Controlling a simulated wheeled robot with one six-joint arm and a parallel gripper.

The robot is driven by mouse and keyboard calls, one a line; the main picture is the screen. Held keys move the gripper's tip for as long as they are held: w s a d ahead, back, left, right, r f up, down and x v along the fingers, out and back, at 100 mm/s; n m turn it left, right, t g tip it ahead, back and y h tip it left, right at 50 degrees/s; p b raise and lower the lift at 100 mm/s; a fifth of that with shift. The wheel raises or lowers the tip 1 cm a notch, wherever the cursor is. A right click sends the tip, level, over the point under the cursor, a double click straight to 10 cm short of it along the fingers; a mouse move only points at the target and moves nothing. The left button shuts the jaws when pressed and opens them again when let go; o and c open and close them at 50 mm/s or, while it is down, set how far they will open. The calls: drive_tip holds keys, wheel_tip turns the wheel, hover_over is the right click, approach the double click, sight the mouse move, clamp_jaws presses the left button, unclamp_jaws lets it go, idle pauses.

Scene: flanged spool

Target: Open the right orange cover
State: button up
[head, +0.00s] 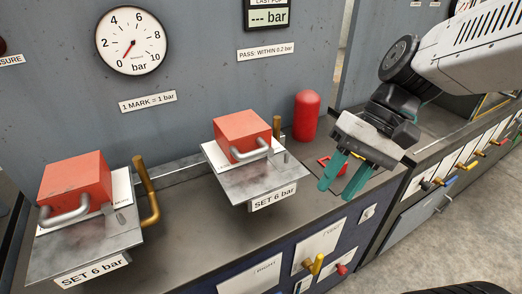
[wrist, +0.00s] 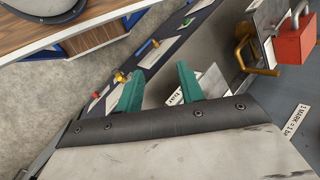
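The right orange cover (head: 243,130) is a block with a grey bar handle (head: 252,150) on its front. It sits down on a grey metal plate (head: 262,185) labelled SET 6 bar. My gripper (head: 340,188) is open and empty, to the right of this plate and apart from the cover. In the wrist view my gripper (wrist: 157,72) shows two green fingers spread apart. A part of a plate and its label (wrist: 175,97) show beyond them. The orange cover at the upper right (wrist: 295,45) looks like the left one; the right cover seems hidden behind my gripper.
A similar left orange cover (head: 75,188) sits on its own plate, with a brass lever (head: 146,190) beside it. A red rounded cylinder (head: 306,115) stands behind, right of the right cover. A red item (head: 325,163) lies near my fingers. The wall gauge (head: 132,41) reads near 0.

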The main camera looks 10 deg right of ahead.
drive_tip(key=w+a+f+m+y, duration=0.1)
drive_tip(key=w+a+m+y, duration=0.15)
drive_tip(key=w+y, duration=0.4)
drive_tip(key=m+t+y, duration=0.2)
drive_tip(key=m+y, duration=0.1)
approach(262, 148)
drive_tip(key=shift+s+a+f+n, duration=0.15)
drive_tip(key=shift+a+f, duration=0.2)
drive_tip(key=shift+a, duration=0.2)
drive_tip(key=shift+w+a+f+n, duration=0.1)
drive_tip(key=shift+a+f, duration=0.3)
drive_tip(key=shift+a, duration=0.15)
drive_tip(key=x, duration=0.7)
drive_tip(key=shift+a, duration=0.3)
drive_tip(key=shift+c, duration=0.4)
clamp_jaws()
